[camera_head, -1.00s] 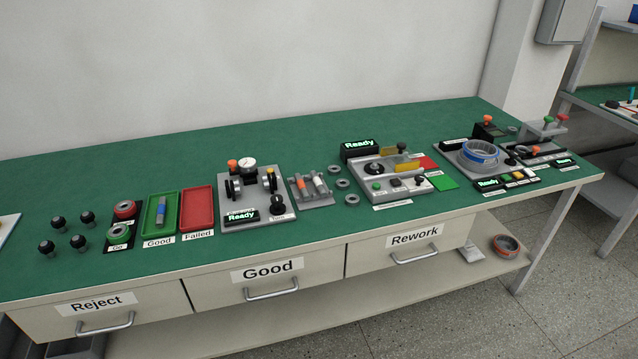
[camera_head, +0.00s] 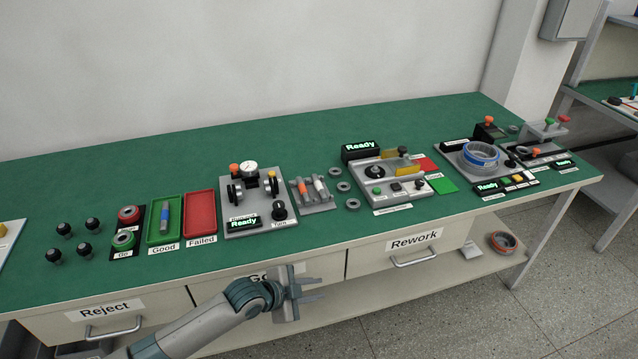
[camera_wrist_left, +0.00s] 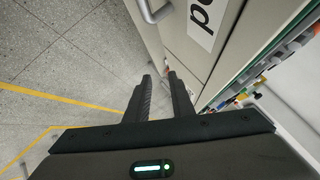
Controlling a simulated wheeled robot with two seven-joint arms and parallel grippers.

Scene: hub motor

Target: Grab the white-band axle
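The white-band axle (camera_head: 320,187) lies in the grey axle rack (camera_head: 316,206) on the green bench, right of an orange-band axle (camera_head: 303,189). A blue-band axle (camera_head: 165,216) lies in the green Good tray. My left gripper (camera_head: 312,289) is in front of the bench, below the bench top, at the Good drawer front. It is open and empty, with a gap between its fingers in the left wrist view (camera_wrist_left: 160,85). It is apart from the rack. My right gripper is not in view.
A gauge station (camera_head: 249,205) stands left of the rack. Several grey rings (camera_head: 343,187) lie to its right, before a press fixture (camera_head: 385,180). The red Failed tray (camera_head: 201,213) is farther left. The drawer handle (camera_wrist_left: 150,12) is near my left gripper.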

